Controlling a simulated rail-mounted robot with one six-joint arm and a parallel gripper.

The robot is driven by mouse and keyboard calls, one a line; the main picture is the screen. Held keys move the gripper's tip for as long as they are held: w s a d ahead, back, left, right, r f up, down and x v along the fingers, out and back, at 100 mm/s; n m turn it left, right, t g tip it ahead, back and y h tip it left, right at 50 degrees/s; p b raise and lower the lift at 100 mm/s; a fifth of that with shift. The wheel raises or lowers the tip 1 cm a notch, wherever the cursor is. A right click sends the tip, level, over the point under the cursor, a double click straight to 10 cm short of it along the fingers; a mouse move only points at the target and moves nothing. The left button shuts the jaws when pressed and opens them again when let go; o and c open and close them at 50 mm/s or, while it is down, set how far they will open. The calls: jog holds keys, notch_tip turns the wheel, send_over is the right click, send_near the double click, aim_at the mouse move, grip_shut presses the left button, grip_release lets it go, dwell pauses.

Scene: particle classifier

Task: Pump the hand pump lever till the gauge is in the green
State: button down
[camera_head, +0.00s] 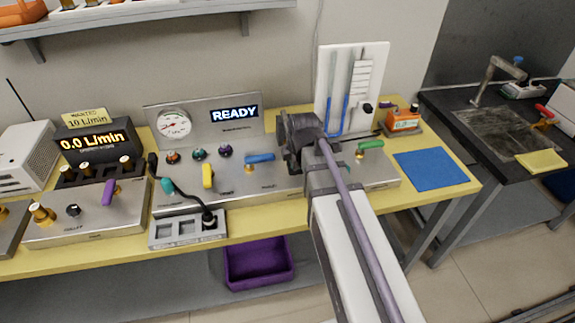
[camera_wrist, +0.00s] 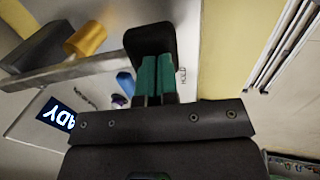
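The gauge (camera_head: 173,125) is a round white dial with red marks on the upright panel. Its needle is too small to read against any green band. My gripper (camera_head: 300,140) is over the bench panel, right of the blue READY display. In the wrist view its teal fingertips (camera_wrist: 156,75) are close together, with only a narrow dark line between them. A metal bar (camera_wrist: 80,72) runs from the left to a rounded black end (camera_wrist: 148,38) at the fingertips. It looks like the pump lever. I cannot tell how firmly they touch. My arm hides this spot in the head view.
The READY display (camera_head: 234,114) is lit. A yellow-handled valve (camera_head: 208,176), a blue handle (camera_head: 259,158) and a green handle (camera_head: 370,144) stand on the panel near my arm. A white board (camera_head: 378,65) with blue tubing rises behind. A blue mat (camera_head: 430,169) lies right.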

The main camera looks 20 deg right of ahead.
jog(key=shift+s+f, duration=0.2)
jog(key=shift+f, duration=0.1)
dwell(0.4)
jog(key=shift+s+r+p, duration=0.1)
jog(key=shift+r+p, duration=0.5)
jog(key=shift+r, duration=0.1)
jog(key=s+p+v, duration=0.1)
jog(key=p+v, duration=1.1)
jog(key=v, duration=0.1)
jog(key=shift+f, duration=0.2)
jog(key=shift+a, duration=0.15)
